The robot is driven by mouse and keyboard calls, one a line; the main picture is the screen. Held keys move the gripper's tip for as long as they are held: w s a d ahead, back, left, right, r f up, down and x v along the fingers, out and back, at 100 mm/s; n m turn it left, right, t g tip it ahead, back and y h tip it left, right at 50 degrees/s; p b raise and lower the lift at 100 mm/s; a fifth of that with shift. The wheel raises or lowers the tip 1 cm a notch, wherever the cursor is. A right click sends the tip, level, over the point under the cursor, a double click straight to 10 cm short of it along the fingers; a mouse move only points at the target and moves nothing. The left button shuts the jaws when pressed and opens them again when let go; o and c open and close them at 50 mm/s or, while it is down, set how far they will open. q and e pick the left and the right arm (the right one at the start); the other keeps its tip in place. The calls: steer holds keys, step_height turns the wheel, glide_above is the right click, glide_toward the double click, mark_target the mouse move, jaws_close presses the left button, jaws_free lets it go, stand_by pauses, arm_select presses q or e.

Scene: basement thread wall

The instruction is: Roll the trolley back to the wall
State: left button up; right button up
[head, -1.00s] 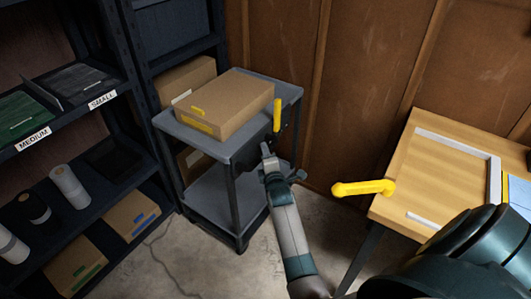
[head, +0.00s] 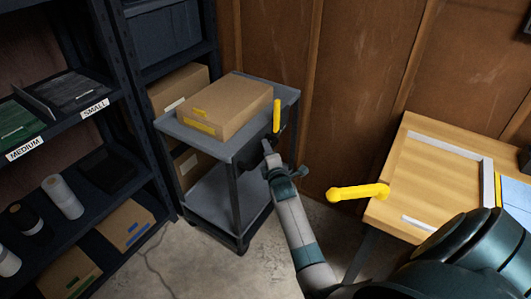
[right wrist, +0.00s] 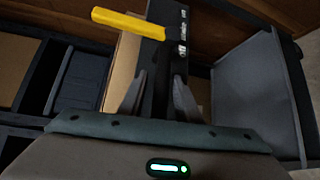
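The trolley is a grey cart with two shelves (head: 222,142) on a dark frame. It stands by the brown wall (head: 270,45), beside the dark shelving at left. A cardboard box (head: 224,107) with yellow labels lies on its top shelf. A yellow lever (head: 277,116) stands upright at its right end; it also shows in the right wrist view (right wrist: 128,23). My right gripper (head: 267,147) is at that end, below the lever. In the right wrist view its fingers (right wrist: 158,88) lie either side of a dark bar of the trolley and appear closed on it. My left gripper is out of view.
Dark shelving (head: 120,90) with rolls and boxes stands at left, close to the trolley. A wooden bench (head: 425,175) stands at right, with a yellow handle (head: 357,192) sticking out toward my arm. Bare concrete floor (head: 205,262) lies in front.

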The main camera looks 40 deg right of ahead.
steer(key=shift+w+f, duration=0.1)
steer(key=shift+f, duration=0.05)
steer(key=shift+a, duration=0.1)
steer(key=shift+s+a, duration=0.2)
steer(key=shift+s, duration=0.45)
steer(key=v, duration=1.6)
